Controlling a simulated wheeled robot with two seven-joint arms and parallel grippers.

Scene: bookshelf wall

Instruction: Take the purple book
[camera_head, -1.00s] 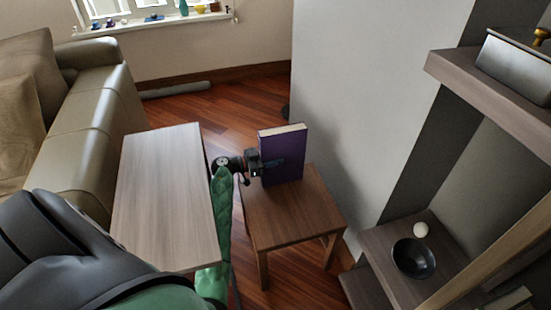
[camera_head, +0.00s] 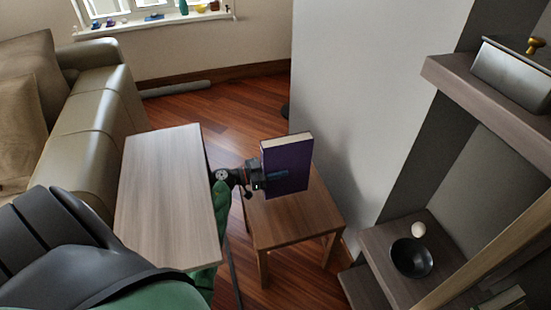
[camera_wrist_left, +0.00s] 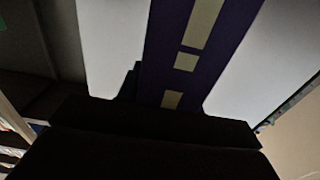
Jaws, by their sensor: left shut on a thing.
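The purple book (camera_head: 288,166) is upright and slightly tilted, with its cream page edge on top. It is over the small wooden stool (camera_head: 290,226) in the head view. My left gripper (camera_head: 264,180) is shut on the book, holding it from its left side. In the left wrist view the book's dark purple spine with pale yellow blocks (camera_wrist_left: 198,50) fills the middle, in front of the dark gripper body. The fingertips are mostly hidden there. My right gripper is not in view.
A wooden table top (camera_head: 168,195) stands left of the stool, close to my left arm. A beige sofa (camera_head: 85,100) is at the left. A white wall (camera_head: 365,90) rises behind. Shelves at the right hold a dark bowl (camera_head: 411,257), a white ball (camera_head: 418,229) and a metal box (camera_head: 512,72).

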